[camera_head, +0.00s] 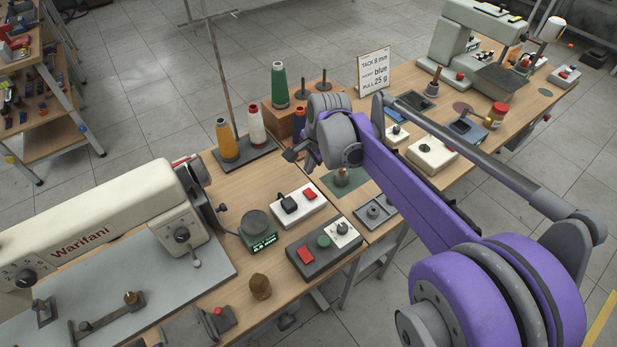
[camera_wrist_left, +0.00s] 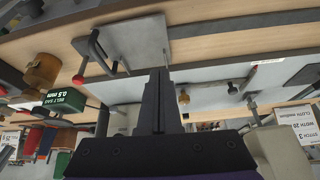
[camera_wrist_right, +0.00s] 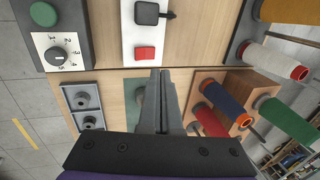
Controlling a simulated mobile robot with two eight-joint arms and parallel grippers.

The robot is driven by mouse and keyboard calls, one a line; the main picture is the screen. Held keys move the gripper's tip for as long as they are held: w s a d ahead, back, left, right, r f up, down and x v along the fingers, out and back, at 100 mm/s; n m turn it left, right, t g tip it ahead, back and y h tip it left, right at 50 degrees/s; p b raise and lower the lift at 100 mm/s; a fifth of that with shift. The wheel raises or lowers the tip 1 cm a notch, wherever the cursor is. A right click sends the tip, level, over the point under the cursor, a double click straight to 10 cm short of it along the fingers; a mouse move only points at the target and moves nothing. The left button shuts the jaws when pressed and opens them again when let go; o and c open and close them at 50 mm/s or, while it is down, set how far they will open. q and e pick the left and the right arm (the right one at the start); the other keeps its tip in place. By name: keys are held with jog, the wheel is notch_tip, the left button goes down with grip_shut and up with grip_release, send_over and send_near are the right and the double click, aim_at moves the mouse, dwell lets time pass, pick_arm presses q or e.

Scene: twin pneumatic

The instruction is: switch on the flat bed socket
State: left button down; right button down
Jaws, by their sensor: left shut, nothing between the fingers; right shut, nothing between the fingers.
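A white socket strip (camera_head: 291,212) lies on the bench to the right of the white flat bed machine (camera_head: 105,220) marked "Warifani". It carries a black plug (camera_head: 287,203) and a red rocker switch (camera_head: 310,195). In the right wrist view the strip also shows (camera_wrist_right: 146,33), with its red switch (camera_wrist_right: 145,53). Whether the switch is on cannot be told. My right gripper (camera_wrist_right: 160,75) is shut and empty, above the bench just past the switch end of the strip, apart from it. My left gripper (camera_wrist_left: 160,74) is shut and empty near a grey plate (camera_wrist_left: 138,38); the head view does not show it.
A grey control box (camera_head: 322,252) with red and green buttons and a dial lies beside the strip. A round-topped gauge (camera_head: 256,232), thread cones (camera_head: 227,140) and a wooden block (camera_head: 290,122) stand close by. A second machine (camera_head: 465,45) stands at the far right.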

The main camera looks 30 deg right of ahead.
notch_tip(320, 180, up, 4)
jog(key=shift+s, duration=0.1)
dwell(0.6)
jog(key=s+a+f+n+p, duration=0.1)
jog(key=s+a+f+n, duration=0.1)
jog(key=s+n, duration=0.3)
jog(key=s+a+f+n+t+p, duration=0.1)
jog(key=s+a+f+n, duration=0.1)
jog(key=s+a+n, duration=0.3)
jog(key=s+a+f+n+t, duration=0.1)
jog(key=s+a+f+n, duration=0.1)
jog(key=s+a+n, duration=0.2)
jog(key=s+n, duration=0.3)
jog(key=s, duration=0.2)
jog(key=shift+s+f+p, duration=0.25)
jog(key=shift+s+p, duration=0.1)
jog(key=shift+p, duration=0.05)
